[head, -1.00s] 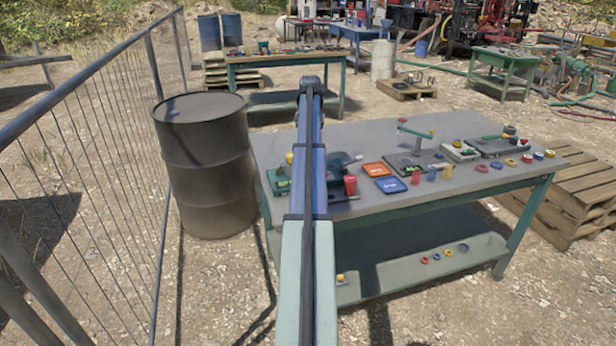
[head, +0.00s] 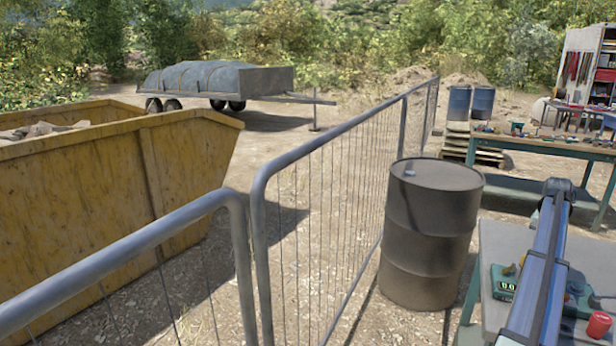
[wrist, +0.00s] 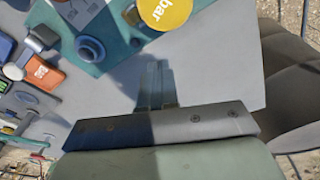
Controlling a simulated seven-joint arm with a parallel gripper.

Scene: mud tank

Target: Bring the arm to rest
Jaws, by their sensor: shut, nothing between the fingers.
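My gripper shows in the wrist view (wrist: 156,84), its two dark fingers together with nothing between them. It is above the grey tabletop (wrist: 215,75), apart from the objects there. My blue arm stretches across the left part of the workbench (head: 494,246) at the right of the head view; the fingers cannot be made out there. Near the fingers in the wrist view are a round yellow piece marked "bar" (wrist: 166,10) and a teal device with a blue knob (wrist: 91,49). An orange card (wrist: 44,73) lies at the left.
A dark drum (head: 428,235) stands left of the bench and shows at the wrist view's right (wrist: 291,85). A metal fence (head: 330,190) runs beside it, with a yellow skip (head: 150,180) beyond. A red cup (head: 577,290) sits right of my arm. Open gravel lies between fence and drum.

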